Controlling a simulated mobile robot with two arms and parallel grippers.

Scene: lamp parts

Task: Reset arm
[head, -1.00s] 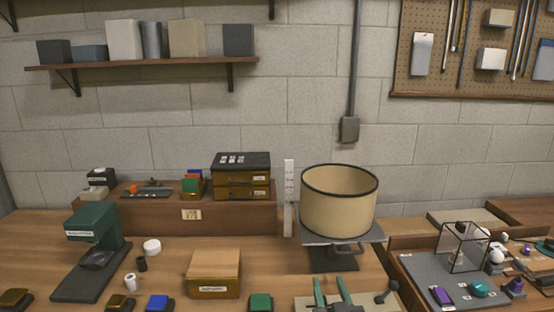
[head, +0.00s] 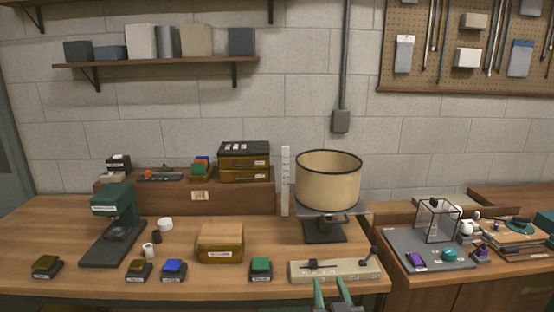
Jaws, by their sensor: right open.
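My right gripper (head: 332,288) comes in from the bottom edge of the head view. Its two green fingers are apart with nothing between them. They are in front of the near edge of a cream board (head: 341,271) with dark fittings, and I cannot tell whether they touch it. Behind the board, a beige lampshade (head: 327,182) with dark rims sits upright on a dark stand (head: 325,230). My left gripper is not in view.
A green press-like device (head: 117,210) stands at the left. A cardboard-coloured box (head: 220,244) and several small coloured blocks, one green (head: 261,267), line the bench front. A clear case (head: 437,219) stands on a grey mat at the right.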

